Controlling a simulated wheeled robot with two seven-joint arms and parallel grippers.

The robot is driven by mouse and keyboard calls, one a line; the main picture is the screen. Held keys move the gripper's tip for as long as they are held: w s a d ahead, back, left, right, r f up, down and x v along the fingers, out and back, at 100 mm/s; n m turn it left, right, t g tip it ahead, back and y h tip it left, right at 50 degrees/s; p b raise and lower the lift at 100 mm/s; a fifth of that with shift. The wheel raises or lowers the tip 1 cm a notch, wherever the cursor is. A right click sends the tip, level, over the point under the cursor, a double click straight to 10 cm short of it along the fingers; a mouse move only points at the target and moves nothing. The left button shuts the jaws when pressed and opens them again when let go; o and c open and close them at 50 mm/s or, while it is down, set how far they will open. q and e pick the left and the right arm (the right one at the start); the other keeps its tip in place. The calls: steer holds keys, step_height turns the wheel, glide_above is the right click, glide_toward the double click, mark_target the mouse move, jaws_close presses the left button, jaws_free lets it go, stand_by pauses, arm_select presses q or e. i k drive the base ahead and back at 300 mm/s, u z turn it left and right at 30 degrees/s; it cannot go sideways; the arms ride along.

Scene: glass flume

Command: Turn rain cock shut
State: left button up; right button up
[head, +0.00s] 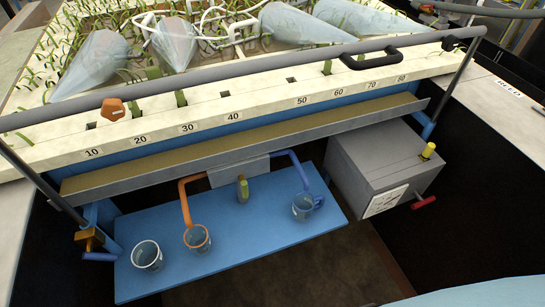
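No part in view is labelled as the rain cock, so I cannot tell which one it is. A brass valve (90,240) with a blue lever (99,257) is at the lower left, beside the blue shelf. A grey box (385,165) under the flume's right end has a red handle (425,202) low on its side and a yellow knob (428,150) on top. An orange knob (113,108) sits at the left of the numbered cream rim (250,108). Neither of my grippers is in view.
A grey rail (240,70) runs across the front of the flume, with a black handle (370,57) near its right. The blue shelf (240,260) holds a clear cup (147,256), an orange-rimmed cup (197,238) and a blue cup (303,207). Dark floor lies below.

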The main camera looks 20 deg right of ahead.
mark_target(87, 254)
steer(key=u, duration=1.35)
